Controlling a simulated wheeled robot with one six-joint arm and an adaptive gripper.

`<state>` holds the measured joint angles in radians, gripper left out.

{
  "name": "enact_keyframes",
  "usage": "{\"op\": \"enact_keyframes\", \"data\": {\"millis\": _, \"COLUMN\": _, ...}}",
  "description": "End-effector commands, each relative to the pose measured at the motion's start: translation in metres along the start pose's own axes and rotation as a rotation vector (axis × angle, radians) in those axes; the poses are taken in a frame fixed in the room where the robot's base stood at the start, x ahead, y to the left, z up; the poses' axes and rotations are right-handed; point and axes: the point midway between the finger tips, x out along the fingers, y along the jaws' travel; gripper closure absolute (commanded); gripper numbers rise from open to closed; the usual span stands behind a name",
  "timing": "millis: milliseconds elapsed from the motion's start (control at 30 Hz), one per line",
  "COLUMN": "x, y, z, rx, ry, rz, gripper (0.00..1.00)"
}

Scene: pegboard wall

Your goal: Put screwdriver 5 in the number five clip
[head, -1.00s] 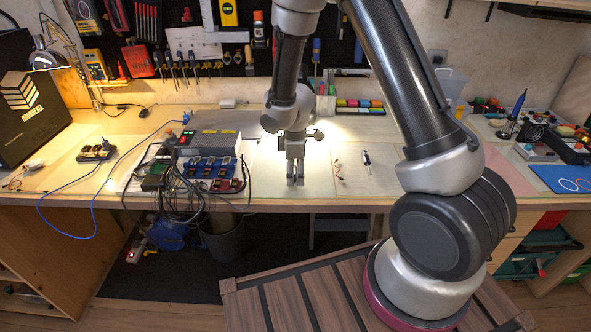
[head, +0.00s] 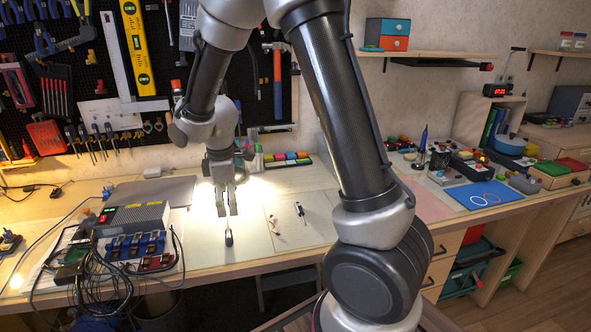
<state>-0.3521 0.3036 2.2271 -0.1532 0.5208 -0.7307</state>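My gripper (head: 226,213) points straight down over the pale work mat (head: 200,255), with its two fingers a little apart. A screwdriver with a dark handle (head: 229,239) is just below and in front of the fingertips; its thin shaft runs up toward them. I see nothing clasped between the fingers. Another dark-handled screwdriver (head: 299,209) lies to the right on the mat. A small reddish-tipped tool (head: 272,225) lies between them. Any numbers are too small to read, so I cannot tell which is screwdriver 5. A row of tools hangs on the pegboard (head: 180,70); the number five clip cannot be made out.
A power unit (head: 135,217) with cables and blue racks (head: 130,243) stands left of my gripper. Coloured blocks (head: 287,158) and marker pens lie at the board's foot. A hammer (head: 277,80) and yellow level (head: 137,48) hang above. The mat's right part is mostly clear.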

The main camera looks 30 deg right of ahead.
Motion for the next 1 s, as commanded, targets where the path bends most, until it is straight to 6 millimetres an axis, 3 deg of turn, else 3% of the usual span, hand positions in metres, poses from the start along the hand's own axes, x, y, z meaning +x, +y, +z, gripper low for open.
{"op": "enact_keyframes", "data": {"millis": 167, "x": -0.076, "y": -0.006, "z": 0.053, "rx": 0.263, "ry": 0.045, "rz": 0.049, "gripper": 0.18}}
{"op": "enact_keyframes", "data": {"millis": 300, "x": -0.139, "y": -0.035, "z": 0.112, "rx": 0.557, "ry": 0.095, "rz": 0.083, "gripper": 0.18}}
{"op": "enact_keyframes", "data": {"millis": 433, "x": -0.181, "y": -0.076, "z": 0.16, "rx": 0.816, "ry": 0.15, "rz": 0.106, "gripper": 0.18}}
{"op": "enact_keyframes", "data": {"millis": 600, "x": -0.206, "y": -0.127, "z": 0.2, "rx": 1.074, "ry": 0.214, "rz": 0.12, "gripper": 0.18}}
{"op": "enact_keyframes", "data": {"millis": 700, "x": -0.211, "y": -0.146, "z": 0.212, "rx": 1.163, "ry": 0.237, "rz": 0.122, "gripper": 0.18}}
{"op": "enact_keyframes", "data": {"millis": 1000, "x": -0.214, "y": -0.158, "z": 0.218, "rx": 1.219, "ry": 0.251, "rz": 0.121, "gripper": 0.18}}
